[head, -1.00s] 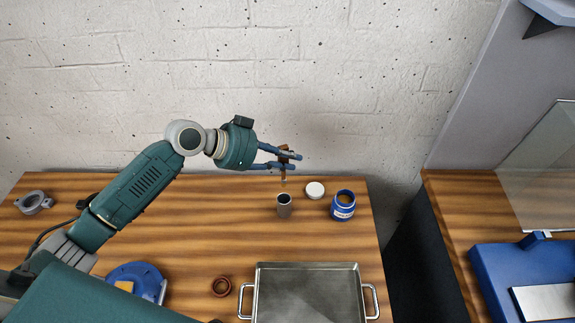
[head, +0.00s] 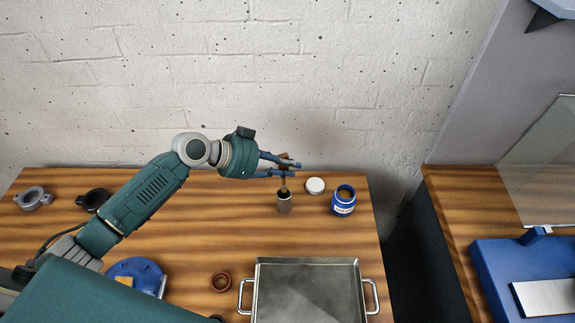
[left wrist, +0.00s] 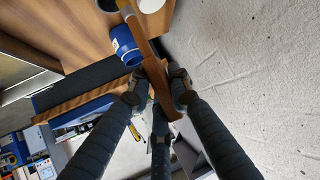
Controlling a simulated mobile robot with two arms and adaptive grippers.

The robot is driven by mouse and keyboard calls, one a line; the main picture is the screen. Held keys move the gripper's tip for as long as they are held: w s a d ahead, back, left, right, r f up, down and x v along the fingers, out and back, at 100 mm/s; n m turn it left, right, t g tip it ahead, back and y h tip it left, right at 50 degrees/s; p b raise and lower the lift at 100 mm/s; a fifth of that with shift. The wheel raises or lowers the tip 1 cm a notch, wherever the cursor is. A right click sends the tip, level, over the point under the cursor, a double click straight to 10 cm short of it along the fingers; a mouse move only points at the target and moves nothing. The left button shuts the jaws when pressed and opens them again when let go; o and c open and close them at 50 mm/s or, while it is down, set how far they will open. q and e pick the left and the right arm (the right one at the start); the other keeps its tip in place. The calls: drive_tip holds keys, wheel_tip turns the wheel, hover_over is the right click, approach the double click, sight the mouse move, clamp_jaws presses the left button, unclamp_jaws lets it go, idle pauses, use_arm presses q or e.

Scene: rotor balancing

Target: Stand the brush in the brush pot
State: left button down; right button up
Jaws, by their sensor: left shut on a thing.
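My left gripper (head: 291,169) is shut on the brush (head: 284,186), by its brown wooden handle. The brush hangs roughly upright, bristle end down. In the left wrist view the brown handle (left wrist: 157,80) lies between my gripper's fingers (left wrist: 158,88). My right gripper is not in view.
A blue jar (head: 343,206) and white lid (head: 315,186) stand right of the pot. A metal tray (head: 256,290) with handles, a brown ring (head: 221,282) and a blue round part (head: 137,272) are nearer. Grey (head: 33,198) and black (head: 95,199) clamps lie left. The wall is behind.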

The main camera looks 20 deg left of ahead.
use_arm(q)
drive_tip(key=c, duration=1.6)
unclamp_jaws()
drive_tip(key=shift+r, duration=0.1)
drive_tip(key=shift+r+p, duration=0.25)
drive_tip(key=shift+p, duration=0.05)
drive_tip(key=shift+r+p, duration=0.5)
drive_tip(key=shift+s+a+b, duration=0.3)
drive_tip(key=shift+a+b, duration=0.15)
drive_tip(key=shift+b, duration=0.05)
drive_tip(key=shift+b+v, duration=1.55)
drive_tip(key=shift+v, duration=3.9)
drive_tip(key=shift+s+d, duration=0.1)
drive_tip(key=shift+d, duration=0.05)
